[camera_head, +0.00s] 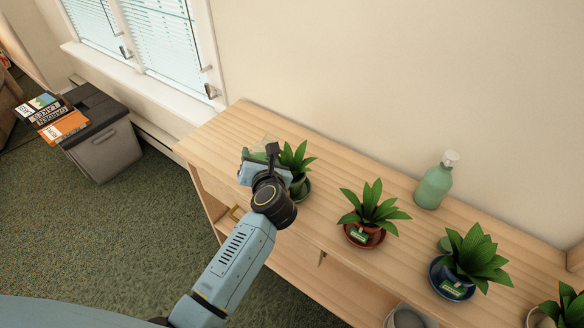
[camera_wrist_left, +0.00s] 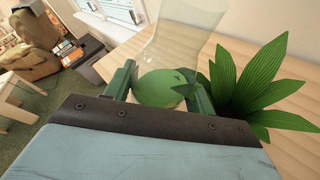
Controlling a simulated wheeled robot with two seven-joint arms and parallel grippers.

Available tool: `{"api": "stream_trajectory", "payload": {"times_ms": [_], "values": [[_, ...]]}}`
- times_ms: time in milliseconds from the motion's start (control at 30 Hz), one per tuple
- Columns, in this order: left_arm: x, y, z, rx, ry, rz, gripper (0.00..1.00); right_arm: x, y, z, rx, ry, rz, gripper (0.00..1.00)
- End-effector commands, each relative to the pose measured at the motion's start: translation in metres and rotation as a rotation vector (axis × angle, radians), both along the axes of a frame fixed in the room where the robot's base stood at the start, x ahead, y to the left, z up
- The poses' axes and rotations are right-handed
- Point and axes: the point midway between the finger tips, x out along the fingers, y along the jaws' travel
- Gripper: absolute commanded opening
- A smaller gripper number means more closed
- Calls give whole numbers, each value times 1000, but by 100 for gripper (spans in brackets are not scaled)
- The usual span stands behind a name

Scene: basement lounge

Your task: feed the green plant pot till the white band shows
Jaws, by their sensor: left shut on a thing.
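My left gripper (camera_head: 262,160) is shut on a clear flared cup, in the head view a faint see-through shape. In the left wrist view the clear cup (camera_wrist_left: 180,42) stands between the fingers (camera_wrist_left: 160,88), with a rounded green patch, perhaps liquid, low in it. The green plant pot (camera_head: 298,187) is just right of the gripper, on the shelf top, partly hidden by it. Its leaves (camera_wrist_left: 262,85) rise right beside the cup in the left wrist view. I see no white band. A green bottle (camera_head: 434,187) with a pale cap stands at the back. My right gripper is out of view.
On the wooden shelf unit (camera_head: 238,122) stand a red potted plant (camera_head: 365,236), a blue potted plant (camera_head: 452,283) and another plant (camera_head: 572,305) at the right edge. A grey bin (camera_head: 104,150) with boxes on it is on the carpet. The shelf's back left is clear.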

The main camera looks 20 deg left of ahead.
Motion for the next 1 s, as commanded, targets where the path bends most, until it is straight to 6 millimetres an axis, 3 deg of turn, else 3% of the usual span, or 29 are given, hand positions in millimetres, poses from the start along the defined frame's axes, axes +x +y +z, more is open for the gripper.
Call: {"api": "stream_trajectory", "payload": {"times_ms": [33,67,133,200,300,600,1000], "values": [[-3,4,6,-97,-14,4,25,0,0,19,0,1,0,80],[-3,5,4,-157,-28,4,25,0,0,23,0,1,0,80],[-4,9,-19,-305,-63,5,25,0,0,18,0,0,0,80],[-3,10,-1,-387,-86,1,25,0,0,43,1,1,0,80],[-3,10,-1,-456,-104,-2,25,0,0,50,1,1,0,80],[-3,10,-2,-452,-102,-3,25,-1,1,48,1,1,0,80],[-3,10,42,-450,-101,-3,25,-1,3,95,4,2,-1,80]]}}
